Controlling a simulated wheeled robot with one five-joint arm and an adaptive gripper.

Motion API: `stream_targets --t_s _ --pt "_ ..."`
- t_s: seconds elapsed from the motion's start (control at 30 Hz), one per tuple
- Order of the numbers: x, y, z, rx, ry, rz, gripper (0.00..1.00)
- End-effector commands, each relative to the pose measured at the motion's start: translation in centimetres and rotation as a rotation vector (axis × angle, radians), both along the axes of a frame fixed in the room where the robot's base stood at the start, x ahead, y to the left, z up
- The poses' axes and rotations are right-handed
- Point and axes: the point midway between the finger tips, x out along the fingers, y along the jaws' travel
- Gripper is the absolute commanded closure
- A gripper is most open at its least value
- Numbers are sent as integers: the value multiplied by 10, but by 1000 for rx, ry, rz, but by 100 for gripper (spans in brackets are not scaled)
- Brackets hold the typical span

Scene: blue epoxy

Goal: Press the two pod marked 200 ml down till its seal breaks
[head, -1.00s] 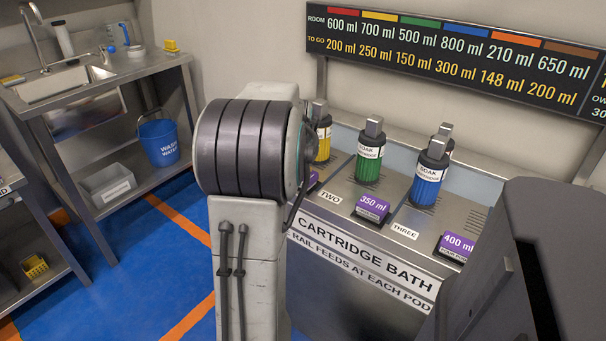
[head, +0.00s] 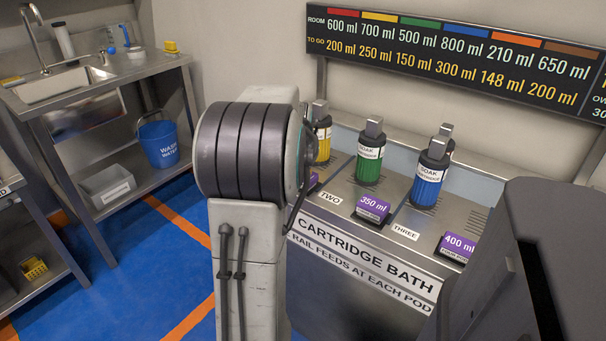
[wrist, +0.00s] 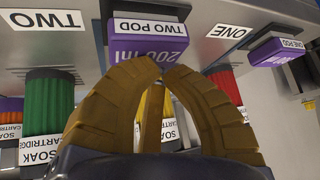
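The purple two pod (wrist: 150,48), marked 200 ml, shows upside down in the wrist view at the top middle, with a white TWO POD label on its front edge. In the head view my arm hides most of it; only a purple sliver (head: 313,182) shows left of the TWO label. My gripper (wrist: 165,68) has its tan ribbed fingers drawn together at the tips, with nothing between them. The tips overlap the pod's near face in the picture; I cannot tell whether they touch it. My gripper is hidden behind my arm in the head view.
The one pod (wrist: 277,50) stands beside it. The 350 ml pod (head: 372,209) and 400 ml pod (head: 457,246) sit along the cartridge bath (head: 360,262). Yellow (head: 322,143), green (head: 369,165) and blue (head: 428,185) cartridges stand behind them.

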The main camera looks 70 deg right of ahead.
Motion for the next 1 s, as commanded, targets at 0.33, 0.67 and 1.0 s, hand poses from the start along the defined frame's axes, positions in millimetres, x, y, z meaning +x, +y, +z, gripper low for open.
stream_targets --t_s 0.33,0.67,1.0 --pt "0 0 -6 3 1 0 100" --pt "0 1 -9 4 1 0 100" --pt "0 1 -10 5 1 0 100"
